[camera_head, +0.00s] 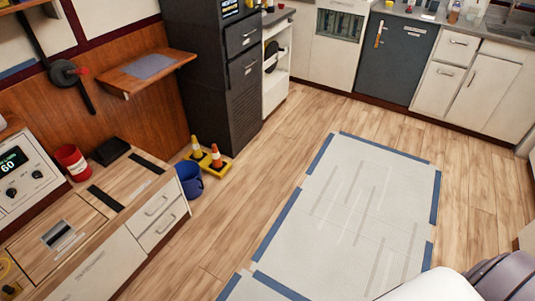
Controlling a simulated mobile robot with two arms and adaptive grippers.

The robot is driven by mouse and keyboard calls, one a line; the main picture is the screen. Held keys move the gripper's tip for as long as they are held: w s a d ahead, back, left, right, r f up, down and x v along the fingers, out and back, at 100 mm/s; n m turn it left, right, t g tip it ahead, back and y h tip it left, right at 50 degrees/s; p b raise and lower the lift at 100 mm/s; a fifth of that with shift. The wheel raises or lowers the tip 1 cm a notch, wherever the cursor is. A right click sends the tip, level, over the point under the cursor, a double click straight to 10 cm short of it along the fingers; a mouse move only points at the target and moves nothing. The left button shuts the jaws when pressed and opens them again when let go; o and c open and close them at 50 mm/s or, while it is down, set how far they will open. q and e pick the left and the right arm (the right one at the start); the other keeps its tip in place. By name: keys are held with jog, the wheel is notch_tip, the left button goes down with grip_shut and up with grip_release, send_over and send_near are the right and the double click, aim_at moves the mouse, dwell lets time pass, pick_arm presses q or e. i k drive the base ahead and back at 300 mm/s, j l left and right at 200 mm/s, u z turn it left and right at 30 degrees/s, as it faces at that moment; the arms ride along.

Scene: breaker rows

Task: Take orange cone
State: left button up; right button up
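Neither of my grippers shows in the head view. Only a white and grey part of my own arm shows at the bottom right corner.
A blue bucket (189,179) stands in front of the cones, beside the wooden-topped counter (170,187). A dark cabinet (222,85) rises behind them. A pale mat with blue edges (345,220) covers the middle floor. Wooden floor (262,172) right of the cones is clear.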

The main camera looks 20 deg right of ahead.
aim_at(216, 165)
jog(key=z, duration=0.25)
jog(key=i+z, duration=0.1)
jog(key=i, duration=0.95)
